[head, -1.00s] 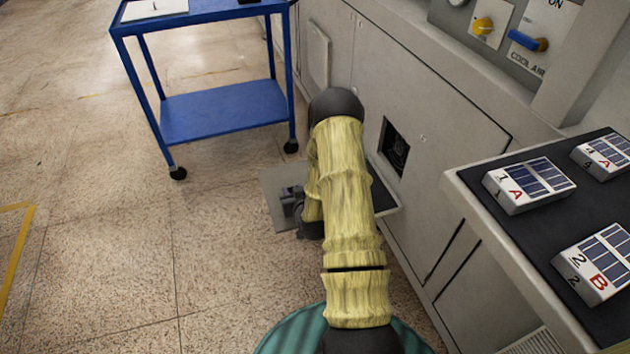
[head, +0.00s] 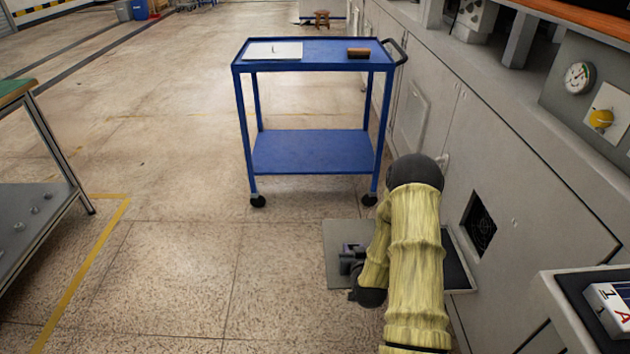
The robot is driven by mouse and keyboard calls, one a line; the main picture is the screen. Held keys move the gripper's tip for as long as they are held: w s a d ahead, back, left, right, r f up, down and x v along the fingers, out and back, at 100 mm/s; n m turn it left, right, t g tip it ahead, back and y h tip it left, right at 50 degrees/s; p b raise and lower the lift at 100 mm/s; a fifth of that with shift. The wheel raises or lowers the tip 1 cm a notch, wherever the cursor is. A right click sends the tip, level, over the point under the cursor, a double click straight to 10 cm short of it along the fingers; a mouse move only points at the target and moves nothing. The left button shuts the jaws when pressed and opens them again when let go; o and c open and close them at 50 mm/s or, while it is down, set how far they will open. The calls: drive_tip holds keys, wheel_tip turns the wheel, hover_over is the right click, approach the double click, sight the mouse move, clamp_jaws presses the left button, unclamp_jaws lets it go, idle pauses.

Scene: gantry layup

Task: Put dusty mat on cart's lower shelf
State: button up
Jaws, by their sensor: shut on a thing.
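My gripper (head: 352,260) is low at the end of my yellow-sleeved arm and is shut on a flat grey sheet, which looks like the dusty mat (head: 335,237). The mat is roughly level, right of the picture's middle. My arm hides much of it and the fingertips. A dark panel with a pale edge (head: 462,268) shows right of my arm; I cannot tell whether it is part of the mat. The blue cart (head: 247,130) stands beyond my gripper. Its lower shelf (head: 313,151) is bare.
On the cart's top are a white board (head: 272,50) and a brown-and-black block (head: 358,53). The grey machine wall (head: 520,180) runs along the right. A workbench (head: 30,215) stands at the left. The floor between is clear.

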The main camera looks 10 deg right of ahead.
drive_tip(key=s+a+r, duration=0.1)
drive_tip(key=a, duration=0.1)
drive_tip(key=s+a+r+n+y, duration=0.1)
drive_tip(key=s, duration=0.1)
drive_tip(key=s+a+r+n+y, duration=0.1)
drive_tip(key=a, duration=0.1)
drive_tip(key=shift+s+a+r, duration=0.3)
drive_tip(key=shift+r, duration=0.1)
drive_tip(key=s+a+r+p, duration=0.1)
drive_tip(key=a+r+p, duration=0.2)
drive_tip(key=r+p, duration=1)
drive_tip(key=s+a+r+p, duration=0.1)
drive_tip(key=a+r+p, duration=0.3)
drive_tip(key=r+p, duration=1)
drive_tip(key=shift+r+p, duration=0.15)
drive_tip(key=shift+p, duration=4.9)
wheel_tip(320, 180, down, 6)
drive_tip(key=s, duration=0.1)
drive_tip(key=shift+s, duration=0.4)
